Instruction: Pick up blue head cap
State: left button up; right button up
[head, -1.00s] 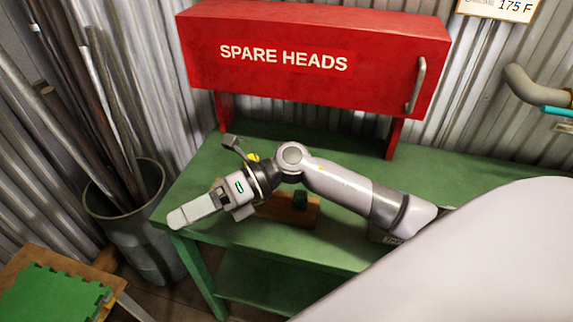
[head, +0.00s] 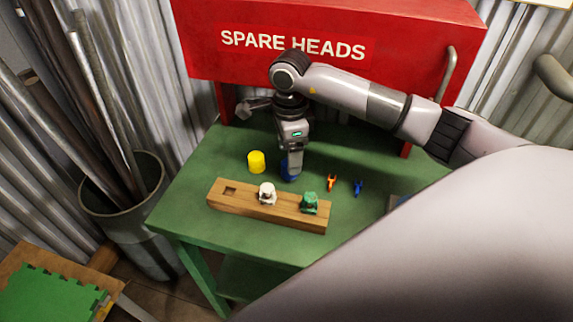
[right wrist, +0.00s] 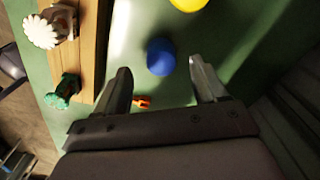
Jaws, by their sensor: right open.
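The blue head cap (right wrist: 160,56) is a round blue piece on the green table, between and just beyond the open fingertips in the right wrist view. In the head view the blue cap (head: 285,171) is partly hidden by my right gripper (head: 293,160), which points down over it. In the right wrist view my right gripper (right wrist: 160,75) has its two fingers spread apart with nothing held. I cannot tell whether a finger touches the cap. My left gripper is not in view.
A wooden block (head: 240,201) with a white piece (head: 267,193) and a green piece (head: 310,203) lies in front. A yellow cap (head: 256,162) stands left of the gripper. Small orange (head: 332,183) and blue (head: 358,188) pieces lie right. The red cabinet (head: 215,65) stands behind.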

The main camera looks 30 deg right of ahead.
notch_tip(320, 180, down, 4)
jog(key=shift+w+a+f, duration=0.1)
jog(key=shift+w+a, duration=0.05)
jog(key=c, duration=1)
jog(key=shift+c, duration=0.3)
